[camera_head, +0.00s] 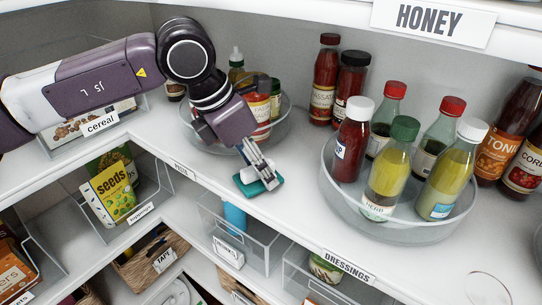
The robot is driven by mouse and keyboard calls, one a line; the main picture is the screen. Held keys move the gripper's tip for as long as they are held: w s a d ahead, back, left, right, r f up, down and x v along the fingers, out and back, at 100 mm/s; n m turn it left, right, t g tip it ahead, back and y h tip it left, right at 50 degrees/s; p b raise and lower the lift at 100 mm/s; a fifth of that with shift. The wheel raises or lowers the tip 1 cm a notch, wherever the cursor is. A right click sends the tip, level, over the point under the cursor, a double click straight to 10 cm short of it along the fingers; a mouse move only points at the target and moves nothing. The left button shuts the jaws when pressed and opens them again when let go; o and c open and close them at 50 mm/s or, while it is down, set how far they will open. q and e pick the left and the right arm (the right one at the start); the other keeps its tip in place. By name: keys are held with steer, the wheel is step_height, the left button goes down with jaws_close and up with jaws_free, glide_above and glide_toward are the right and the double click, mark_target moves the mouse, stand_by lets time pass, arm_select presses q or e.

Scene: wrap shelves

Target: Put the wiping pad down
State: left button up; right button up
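The wiping pad (246,187) is a small teal block with a lighter grey upper part. It is on or just above the white shelf, close to its front edge, between the two clear turntables. My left gripper (264,171) reaches down to it from the upper left, and its fingers appear closed on the pad's upper part. The fingers hide part of the pad. I cannot tell whether the pad's underside touches the shelf. My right gripper is not in view.
A clear turntable (340,196) with several dressing bottles stands to the right. Another turntable (283,132) with jars is behind my gripper. Sauce bottles (325,80) stand at the back. Bare shelf surrounds the pad. Lower shelves hold clear bins (262,250) and a basket (135,272).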

mark_target(271, 160)
arm_select(q)
steer(key=d, duration=0.1)
steer(key=w+d+p, duration=0.1)
steer(key=shift+w+d+r+p, duration=0.25)
steer(key=shift+w+d+p, duration=0.05)
steer(key=shift+w+d, duration=0.1)
steer(key=shift+f+p, duration=0.3)
steer(key=shift+f, duration=0.25)
steer(key=shift+s+a, duration=0.15)
steer(key=shift+a, duration=0.05)
steer(key=shift+f+b, duration=0.2)
steer(key=shift+b, duration=0.1)
steer(key=o, duration=1.2)
steer(key=shift+d+r, duration=0.1)
steer(key=shift+d, duration=0.05)
steer(key=shift+o, duration=0.3)
steer(key=shift+r+p, duration=0.3)
steer(key=shift+p, duration=0.2)
steer(key=b, duration=0.1)
steer(key=a+b, duration=0.1)
steer(key=shift+s+r+b, duration=0.15)
steer(key=shift+s+b, duration=0.05)
steer(key=shift+b, duration=0.15)
steer(key=s+a+b, duration=0.4)
steer(key=s+a, duration=0.2)
steer(key=a, duration=0.3)
steer(key=shift+a+r, duration=0.25)
steer(key=shift+a, duration=0.1)
